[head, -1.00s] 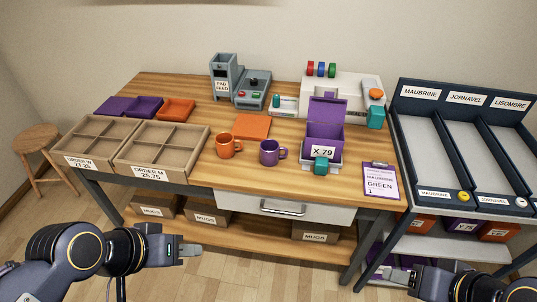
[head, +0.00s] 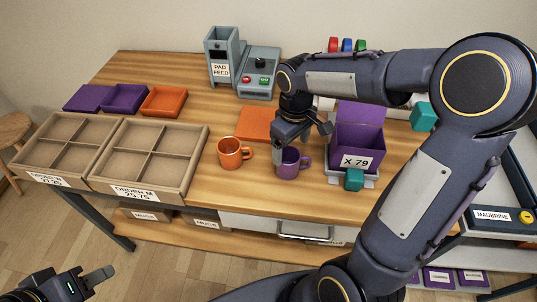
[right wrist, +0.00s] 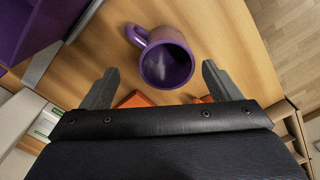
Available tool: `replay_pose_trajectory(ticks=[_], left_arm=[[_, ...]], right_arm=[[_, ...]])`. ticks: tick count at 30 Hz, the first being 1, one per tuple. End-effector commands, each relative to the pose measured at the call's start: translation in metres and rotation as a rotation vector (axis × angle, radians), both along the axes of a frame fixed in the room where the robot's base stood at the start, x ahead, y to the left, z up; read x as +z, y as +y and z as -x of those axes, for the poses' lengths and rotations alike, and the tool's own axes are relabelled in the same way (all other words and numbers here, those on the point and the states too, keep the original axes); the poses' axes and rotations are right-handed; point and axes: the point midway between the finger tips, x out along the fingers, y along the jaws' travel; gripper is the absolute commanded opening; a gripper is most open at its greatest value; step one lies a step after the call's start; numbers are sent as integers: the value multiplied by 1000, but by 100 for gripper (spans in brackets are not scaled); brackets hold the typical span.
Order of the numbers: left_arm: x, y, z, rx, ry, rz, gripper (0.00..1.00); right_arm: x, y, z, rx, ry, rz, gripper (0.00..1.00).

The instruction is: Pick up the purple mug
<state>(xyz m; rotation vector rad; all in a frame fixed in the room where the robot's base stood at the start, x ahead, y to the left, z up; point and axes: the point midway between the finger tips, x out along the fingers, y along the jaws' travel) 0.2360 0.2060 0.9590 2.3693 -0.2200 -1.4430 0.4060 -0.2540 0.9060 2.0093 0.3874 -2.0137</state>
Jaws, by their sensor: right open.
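The purple mug (head: 292,163) stands upright on the wooden table, between the orange mug and the purple box. Its handle points right in the head view. My right gripper (head: 290,143) is just above it, pointing down, and hides part of its rim. In the right wrist view the purple mug (right wrist: 166,60) appears ahead of the open fingers (right wrist: 158,85), between their lines, with nothing held. I cannot tell whether a finger touches it. My left gripper (head: 97,278) is at the lower left, in front of the table and away from the mug; its jaw state is unclear.
The orange mug (head: 234,153) stands left of the purple mug. The purple box marked X 79 (head: 357,147) stands close on the right. An orange pad (head: 257,123) lies behind. Divided trays (head: 149,158) fill the left. The table's front edge is near.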

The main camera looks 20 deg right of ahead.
Motion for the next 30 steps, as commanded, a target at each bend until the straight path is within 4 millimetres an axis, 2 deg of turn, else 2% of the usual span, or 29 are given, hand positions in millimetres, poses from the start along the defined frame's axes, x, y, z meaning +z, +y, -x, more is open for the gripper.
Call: replay_pose_trajectory(ticks=[15, 24, 30], left_arm=[[-4, 0, 0, 0, 0, 0, 36], [-4, 0, 0, 0, 0, 0, 36], [-4, 0, 0, 0, 0, 0, 36]], right_arm=[[-66, 8, 3, -2, 4, -1, 84], [-71, 8, 3, -3, 0, -2, 84], [-71, 8, 3, -3, 0, -2, 59]])
